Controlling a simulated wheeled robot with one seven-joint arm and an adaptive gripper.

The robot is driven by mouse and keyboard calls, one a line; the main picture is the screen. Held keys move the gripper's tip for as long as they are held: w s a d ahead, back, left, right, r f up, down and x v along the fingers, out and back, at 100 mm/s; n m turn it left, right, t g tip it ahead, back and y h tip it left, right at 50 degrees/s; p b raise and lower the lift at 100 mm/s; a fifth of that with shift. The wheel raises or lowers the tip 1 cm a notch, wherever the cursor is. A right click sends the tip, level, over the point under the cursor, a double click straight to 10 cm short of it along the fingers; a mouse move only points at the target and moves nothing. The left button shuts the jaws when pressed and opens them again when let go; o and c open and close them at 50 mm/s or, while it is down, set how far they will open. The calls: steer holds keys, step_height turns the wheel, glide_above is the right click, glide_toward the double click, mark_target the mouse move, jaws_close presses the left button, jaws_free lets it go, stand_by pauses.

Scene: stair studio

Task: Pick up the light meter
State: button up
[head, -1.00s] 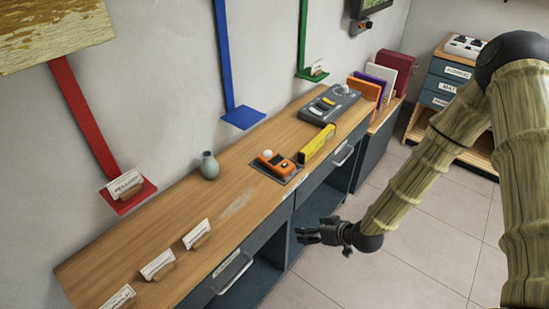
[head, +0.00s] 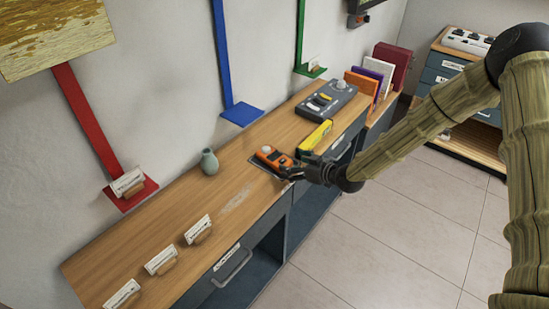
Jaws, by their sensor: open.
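The light meter, an orange device with a dark screen and a pale round dome (head: 268,154), lies on a dark mat (head: 256,164) on the wooden counter. My gripper (head: 288,172) is at the right end of the light meter, at the counter's front edge. Its jaws are open. The fingertips overlap the meter's near end in the picture, and I cannot tell whether they touch it.
A yellow box (head: 315,137) stands just behind my gripper. A grey control box (head: 327,99) sits further back. A small green-grey vase (head: 209,162) stands to the left. Card holders (head: 161,261) line the near counter (head: 150,225), whose middle is clear.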

mark_target(284, 161)
steer(key=x, duration=0.1)
steer(key=p+x, duration=0.2)
steer(key=shift+w+a+r, duration=0.1)
steer(key=shift+a+r, duration=0.05)
steer(key=shift+a, duration=0.2)
steer(key=shift+x, duration=0.8)
steer(key=c, duration=1.2)
